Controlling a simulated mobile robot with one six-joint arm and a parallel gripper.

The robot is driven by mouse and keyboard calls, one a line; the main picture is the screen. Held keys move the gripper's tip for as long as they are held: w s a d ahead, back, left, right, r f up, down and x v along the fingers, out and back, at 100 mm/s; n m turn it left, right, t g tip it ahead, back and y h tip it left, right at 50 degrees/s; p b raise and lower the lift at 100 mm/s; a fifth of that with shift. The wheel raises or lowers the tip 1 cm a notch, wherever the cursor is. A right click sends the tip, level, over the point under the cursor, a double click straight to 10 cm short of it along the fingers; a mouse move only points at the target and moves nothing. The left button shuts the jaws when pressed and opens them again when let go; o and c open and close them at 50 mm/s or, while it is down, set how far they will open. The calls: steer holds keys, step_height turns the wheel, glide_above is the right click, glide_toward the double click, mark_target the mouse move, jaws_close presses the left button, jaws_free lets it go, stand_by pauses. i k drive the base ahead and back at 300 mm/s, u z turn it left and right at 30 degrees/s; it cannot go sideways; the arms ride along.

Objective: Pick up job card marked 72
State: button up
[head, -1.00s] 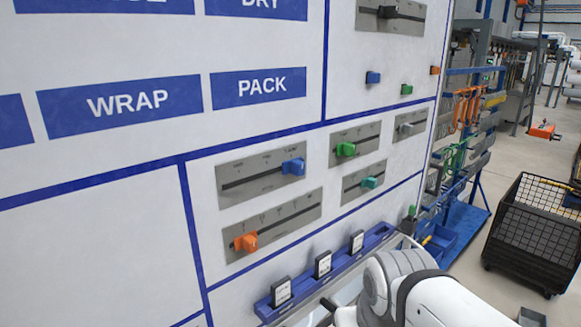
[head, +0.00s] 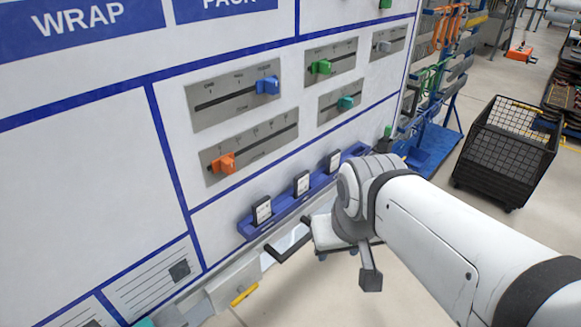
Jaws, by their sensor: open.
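Three small white job cards with dark frames stand upright in a blue rack (head: 286,215) at the foot of the white board. The near card (head: 262,211), the middle card (head: 302,184) and the far card (head: 333,162) face outward. Their markings are too small to read, so I cannot tell which one is 72. My gripper (head: 322,268) is open and empty, in front of and below the rack in the picture. One dark finger lies just below the rack, the other farther right. My white arm comes in from the lower right.
Slider panels with a blue knob (head: 267,86), an orange knob (head: 224,163) and green knobs sit on the board above the rack. A yellow marker (head: 244,294) lies on a ledge at lower left. A black wire cart (head: 506,150) stands at right on open floor.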

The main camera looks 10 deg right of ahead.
mark_target(301, 186)
steer(key=u, duration=3.2)
steer(key=k, duration=1.7)
steer(key=z, duration=1.9)
steer(key=i, duration=0.7)
steer(key=z, duration=0.05)
